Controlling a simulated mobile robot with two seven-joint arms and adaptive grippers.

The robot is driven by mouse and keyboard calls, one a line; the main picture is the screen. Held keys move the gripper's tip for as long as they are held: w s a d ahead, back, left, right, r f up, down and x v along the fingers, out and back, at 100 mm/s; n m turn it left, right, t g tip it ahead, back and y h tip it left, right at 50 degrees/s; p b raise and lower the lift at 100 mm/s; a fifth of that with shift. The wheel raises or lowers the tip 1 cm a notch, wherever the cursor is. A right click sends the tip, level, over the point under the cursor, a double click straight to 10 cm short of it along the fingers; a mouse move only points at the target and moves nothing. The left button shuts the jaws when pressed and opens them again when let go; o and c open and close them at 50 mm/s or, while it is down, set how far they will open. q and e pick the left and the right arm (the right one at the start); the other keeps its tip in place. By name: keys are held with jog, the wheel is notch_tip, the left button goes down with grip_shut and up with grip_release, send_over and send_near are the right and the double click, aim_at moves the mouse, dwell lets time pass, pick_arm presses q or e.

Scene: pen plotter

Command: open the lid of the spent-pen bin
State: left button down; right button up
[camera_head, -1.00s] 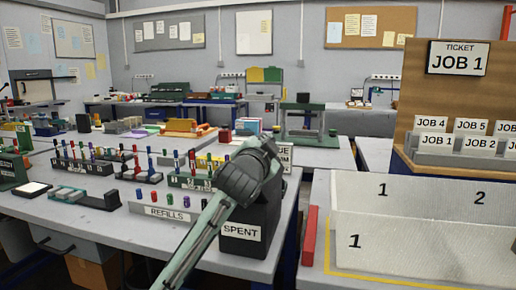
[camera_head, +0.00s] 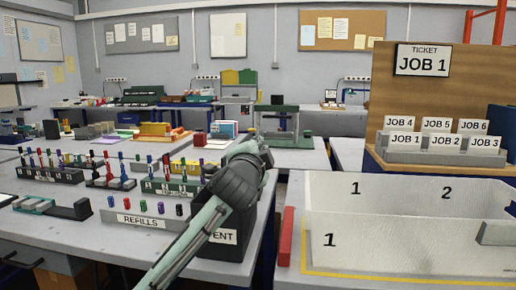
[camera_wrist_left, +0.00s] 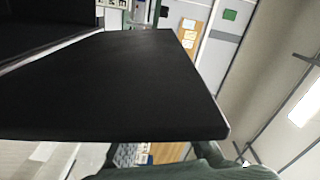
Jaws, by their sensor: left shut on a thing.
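The spent-pen bin (camera_head: 236,250) is a dark box on the front right of the bench in the head view. My arm covers part of its "SPENT" label. My left gripper (camera_head: 262,152) is at the top of the bin, and its wrist hides most of the lid. In the left wrist view, a flat black panel (camera_wrist_left: 120,88), apparently the lid, fills the middle, right at the gripper (camera_wrist_left: 160,160). The gripper is shut on it, though the fingertips are mostly hidden. How far the lid is tilted I cannot tell. My right gripper is not in view.
The refills rack (camera_head: 146,222) stands left of the bin, with pen racks (camera_head: 172,187) behind. A red bar (camera_head: 286,236) and a white tray (camera_head: 400,255) are on the right. The ticket board (camera_head: 390,85) stands behind the tray.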

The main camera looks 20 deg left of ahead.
pick_arm(q)
jog(key=shift+d, duration=0.15)
jog(key=c, duration=1.6)
grip_release()
jog(key=shift+o, duration=0.2)
pick_arm(e)
jog(key=shift+a, duration=0.35)
pick_arm(q)
jog(key=shift+s, duration=0.2)
jog(key=v, duration=1.1)
jog(key=shift+s, duration=0.35)
pick_arm(e)
jog(key=shift+d, duration=0.15)
pick_arm(q)
jog(key=shift+f, duration=0.1)
